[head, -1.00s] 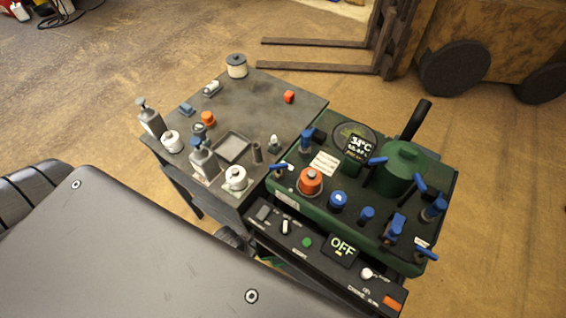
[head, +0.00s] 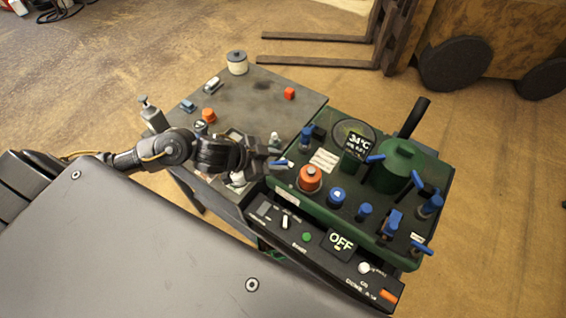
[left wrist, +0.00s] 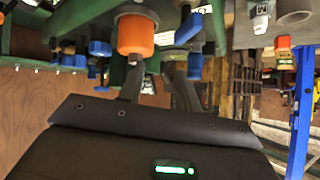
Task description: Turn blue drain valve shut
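The green unit (head: 330,205) carries several blue-handled valves. One small blue lever (head: 283,163) sticks out at its left corner, close to my left gripper (head: 274,158). A blue lever (left wrist: 189,29) also shows in the left wrist view, just beyond the fingers and beside an orange cap (left wrist: 138,36). My left gripper (left wrist: 158,88) has its two fingers apart there, with nothing seen held between them. I cannot read a label that tells which valve is the drain. I cannot tell whether a fingertip touches the lever. My right gripper is not in view.
The orange cap (head: 310,178) and a blue knob (head: 337,197) stand near the lever on the green unit. A grey cart top (head: 262,90) with bottles and small parts lies to the left, under my left arm. A panel reading OFF (head: 341,242) is in front.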

